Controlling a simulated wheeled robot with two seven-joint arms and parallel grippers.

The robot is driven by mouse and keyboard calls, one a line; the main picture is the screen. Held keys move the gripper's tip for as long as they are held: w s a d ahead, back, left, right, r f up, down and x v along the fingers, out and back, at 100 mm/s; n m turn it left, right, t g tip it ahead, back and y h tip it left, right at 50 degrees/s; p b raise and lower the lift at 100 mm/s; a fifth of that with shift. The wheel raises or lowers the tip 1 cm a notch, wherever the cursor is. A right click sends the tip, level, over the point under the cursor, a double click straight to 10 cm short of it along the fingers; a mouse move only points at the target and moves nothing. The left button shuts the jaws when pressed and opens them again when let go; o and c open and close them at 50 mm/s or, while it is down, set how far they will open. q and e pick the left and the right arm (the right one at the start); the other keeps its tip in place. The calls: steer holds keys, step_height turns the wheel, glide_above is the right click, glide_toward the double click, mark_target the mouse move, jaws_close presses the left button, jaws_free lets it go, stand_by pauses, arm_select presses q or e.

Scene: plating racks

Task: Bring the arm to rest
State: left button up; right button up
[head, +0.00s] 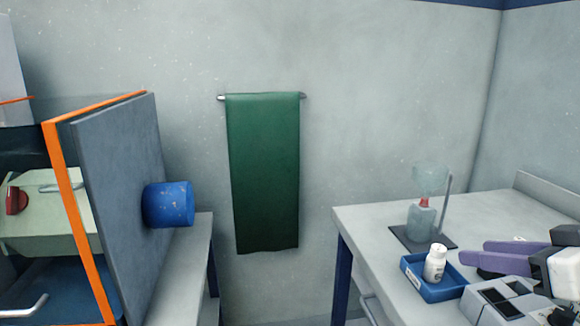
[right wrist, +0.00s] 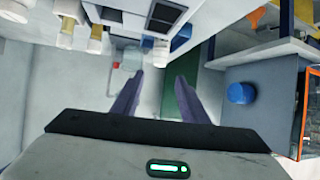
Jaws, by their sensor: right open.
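My right gripper (head: 475,251) shows at the right of the head view, its two purple fingers pointing left. It appears over or beside the right bench, near the white bottle. The fingers also show in the right wrist view (right wrist: 158,78), spread apart with nothing between them. My left gripper is in neither view.
A white bottle (head: 435,264) stands in a blue tray (head: 449,293) on the right bench (head: 365,225). A glass funnel apparatus (head: 424,205) stands behind. At left are an orange-edged open door (head: 110,190) and blue cylinder (head: 168,204). A green towel (head: 265,175) hangs between.

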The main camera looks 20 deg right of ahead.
mark_target(438, 248)
steer(key=x, duration=1)
steer(key=shift+w+f, duration=0.15)
steer(key=shift+w, duration=0.25)
step_height(438, 248, up, 10)
steer(key=p, duration=0.3)
steer(key=shift+f+p, duration=0.15)
steer(key=shift+p, duration=0.25)
steer(key=a+f+p, duration=0.3)
steer(key=a, duration=2.5)
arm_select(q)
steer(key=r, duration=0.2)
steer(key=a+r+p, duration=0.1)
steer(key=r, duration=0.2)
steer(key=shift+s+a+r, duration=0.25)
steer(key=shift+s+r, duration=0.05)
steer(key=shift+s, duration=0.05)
arm_select(e)
steer(key=s+a+m+h, duration=0.1)
steer(key=s+a, duration=0.5)
steer(key=a, duration=0.3)
steer(key=shift+s+a+r+m+h, duration=0.2)
steer(key=shift+s+m+h, duration=0.1)
steer(key=shift+s, duration=0.1)
